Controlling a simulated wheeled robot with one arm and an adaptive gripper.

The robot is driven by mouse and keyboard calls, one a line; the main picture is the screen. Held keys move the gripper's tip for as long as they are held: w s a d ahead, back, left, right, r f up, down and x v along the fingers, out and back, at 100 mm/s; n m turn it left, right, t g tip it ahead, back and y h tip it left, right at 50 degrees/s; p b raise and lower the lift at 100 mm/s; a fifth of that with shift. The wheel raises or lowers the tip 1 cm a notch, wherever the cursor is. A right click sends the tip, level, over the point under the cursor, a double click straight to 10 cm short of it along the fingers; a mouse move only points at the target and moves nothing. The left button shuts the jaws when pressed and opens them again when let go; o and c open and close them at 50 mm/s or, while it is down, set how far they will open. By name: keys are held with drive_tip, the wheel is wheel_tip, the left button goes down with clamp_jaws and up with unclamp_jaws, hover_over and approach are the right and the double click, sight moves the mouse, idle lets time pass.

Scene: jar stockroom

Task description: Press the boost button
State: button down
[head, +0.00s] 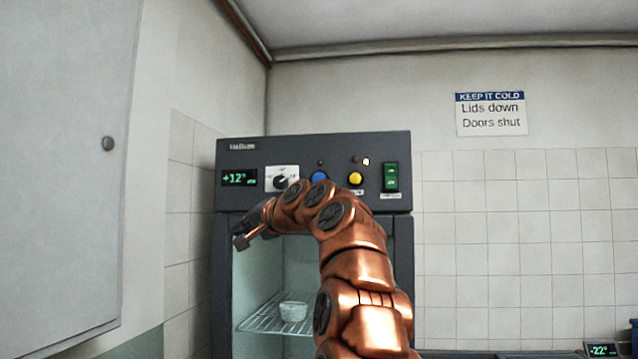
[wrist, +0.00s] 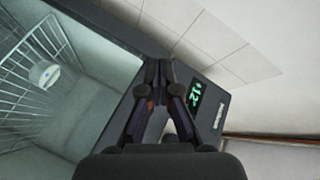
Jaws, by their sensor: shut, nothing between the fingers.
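The dark control panel (head: 312,147) of a cooler carries a blue button (head: 319,172) and a yellow button (head: 355,179). Their labels are too small or covered to read, so I cannot tell which is boost. My gripper (head: 241,241) is shut and empty, below the display at the panel's left end. In the wrist view my gripper (wrist: 158,65) points along the cooler's front, with the green display (wrist: 195,96) to its right. Neither button shows there.
The panel also has a +12° display (head: 239,178), a dial (head: 281,180) and a green rocker switch (head: 391,177). Below, a wire shelf (head: 262,316) holds a small white tub (head: 294,311). A grey cabinet door (head: 70,170) stands at the left.

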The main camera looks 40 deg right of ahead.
sight(318, 179)
drive_tip(key=s+d+r+m+t+h, duration=0.2)
drive_tip(key=s+d+r+t+h, duration=0.2)
drive_tip(key=s+d+r, duration=0.5)
drive_tip(key=d+r+b, duration=0.1)
drive_tip(key=d+r, duration=0.2)
drive_tip(key=d, duration=0.1)
drive_tip(key=shift+m+t+h, duration=0.3)
drive_tip(key=shift+w+d+r, duration=0.1)
drive_tip(key=shift+r, duration=0.05)
drive_tip(key=w+d+p, duration=0.1)
drive_tip(key=d+p, duration=0.1)
drive_tip(key=w+d+p, duration=0.1)
drive_tip(key=p, duration=0.1)
drive_tip(key=w+d+p, duration=0.2)
drive_tip(key=p, duration=0.1)
drive_tip(key=shift+d+r, duration=0.15)
drive_tip(key=shift+d, duration=0.15)
drive_tip(key=shift+w+d+f+p, duration=0.25)
drive_tip(key=shift+w+d+p, duration=0.2)
drive_tip(key=shift+d+p, duration=0.25)
